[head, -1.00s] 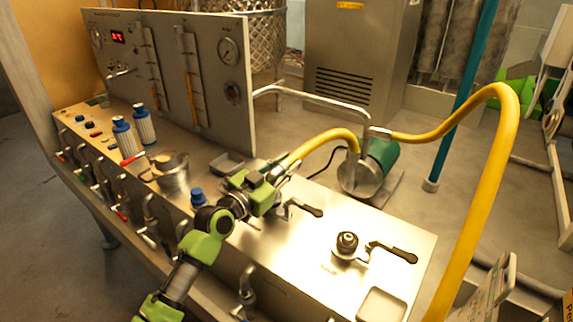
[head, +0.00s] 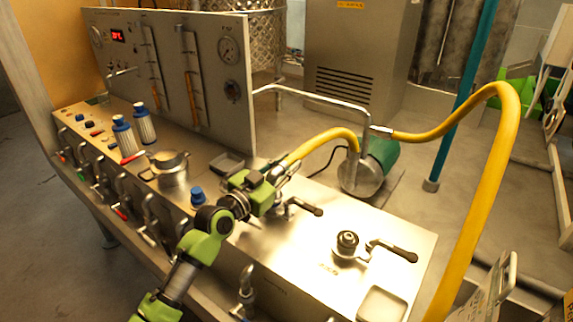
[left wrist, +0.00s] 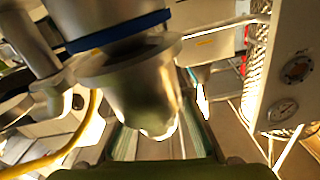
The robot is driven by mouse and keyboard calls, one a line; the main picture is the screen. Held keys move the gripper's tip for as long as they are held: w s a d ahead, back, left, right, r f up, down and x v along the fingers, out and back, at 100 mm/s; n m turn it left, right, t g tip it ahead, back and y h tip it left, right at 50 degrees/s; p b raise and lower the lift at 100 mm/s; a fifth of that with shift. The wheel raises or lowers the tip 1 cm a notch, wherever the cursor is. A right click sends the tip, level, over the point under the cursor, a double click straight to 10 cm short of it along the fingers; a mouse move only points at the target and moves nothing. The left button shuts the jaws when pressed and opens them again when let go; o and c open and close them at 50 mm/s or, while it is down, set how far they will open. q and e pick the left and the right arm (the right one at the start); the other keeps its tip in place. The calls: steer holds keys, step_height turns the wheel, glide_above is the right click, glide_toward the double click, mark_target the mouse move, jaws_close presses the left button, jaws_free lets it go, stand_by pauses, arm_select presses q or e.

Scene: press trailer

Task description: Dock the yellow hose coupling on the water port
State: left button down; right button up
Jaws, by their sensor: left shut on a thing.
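In the left wrist view a steel, flanged piece (left wrist: 145,95) sits between the fingers, against a part with a blue band (left wrist: 118,32). I cannot tell whether the coupling is fully seated. A second port (head: 347,240) with a black lever stands uncovered to the right. My right gripper is not in view.
The steel gauge panel (head: 205,95) stands behind the gripper. A steel pot (head: 170,170) and blue-capped cylinders (head: 123,137) stand to the left. The green pump (head: 378,160) is behind the bench. The hose arches over to the right.

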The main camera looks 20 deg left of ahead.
mark_target(273, 177)
arm_select(q)
steer(key=shift+f+b, duration=0.35)
steer(key=c, duration=2.1)
jaws_free()
steer(key=shift+f, duration=0.1)
steer(key=shift+p+v, duration=0.75)
steer(key=shift+v, duration=1.95)
steer(key=v, duration=0.5)
steer(key=shift+s+p, duration=0.35)
steer(key=shift+p, duration=0.05)
steer(key=shift+a, duration=0.1)
